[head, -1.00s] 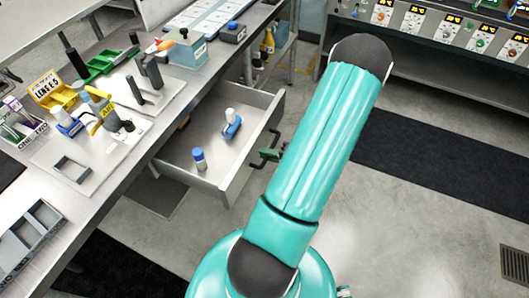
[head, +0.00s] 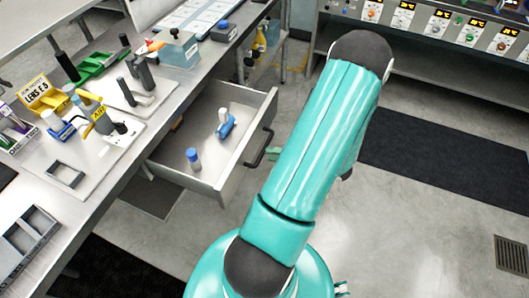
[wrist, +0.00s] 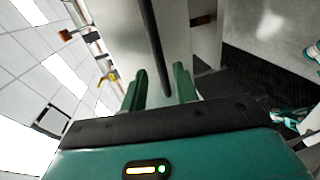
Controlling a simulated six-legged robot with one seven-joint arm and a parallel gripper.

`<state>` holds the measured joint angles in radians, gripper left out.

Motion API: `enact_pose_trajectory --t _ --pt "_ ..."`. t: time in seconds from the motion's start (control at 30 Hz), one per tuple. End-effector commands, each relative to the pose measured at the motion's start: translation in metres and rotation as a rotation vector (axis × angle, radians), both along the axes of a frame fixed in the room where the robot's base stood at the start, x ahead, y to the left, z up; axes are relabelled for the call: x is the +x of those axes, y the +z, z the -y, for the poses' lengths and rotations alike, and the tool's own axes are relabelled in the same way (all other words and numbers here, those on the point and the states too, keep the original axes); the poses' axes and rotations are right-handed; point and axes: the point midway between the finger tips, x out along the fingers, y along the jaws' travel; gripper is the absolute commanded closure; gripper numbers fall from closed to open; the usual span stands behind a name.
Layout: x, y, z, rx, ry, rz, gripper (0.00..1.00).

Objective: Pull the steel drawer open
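The steel drawer (head: 218,182) stands pulled out from under the bench on the left in the head view. A blue-capped bottle (head: 193,158) and a blue and white item (head: 226,124) are inside it. Its dark bar handle (head: 260,148) is on the front face; it also shows in the wrist view as a dark bar (wrist: 154,45). My gripper (head: 273,153) is just right of the handle, mostly hidden behind my arm. In the wrist view my gripper (wrist: 160,88) has its two green fingers apart, with the bar's end visible between them and not clamped.
The bench (head: 112,185) on the left carries trays, tools and a yellow-labelled stand. An instrument shelf (head: 420,55) stands at the back right. A dark mat (head: 440,150) lies on the open floor to the right of my arm.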

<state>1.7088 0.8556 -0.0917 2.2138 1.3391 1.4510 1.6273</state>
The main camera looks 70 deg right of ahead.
Motion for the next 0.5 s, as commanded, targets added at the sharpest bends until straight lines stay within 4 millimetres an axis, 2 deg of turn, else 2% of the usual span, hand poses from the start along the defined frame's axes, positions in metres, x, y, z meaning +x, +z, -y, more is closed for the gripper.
enact_pose_trajectory --t 0.1,0.3,0.5 --pt "-0.027 0.006 0.002 -0.001 -0.004 -0.001 0.70" --pt "-0.067 0.014 0.003 -0.002 -0.003 0.000 0.70" --pt "-0.086 0.018 0.003 -0.001 -0.002 0.001 0.70"
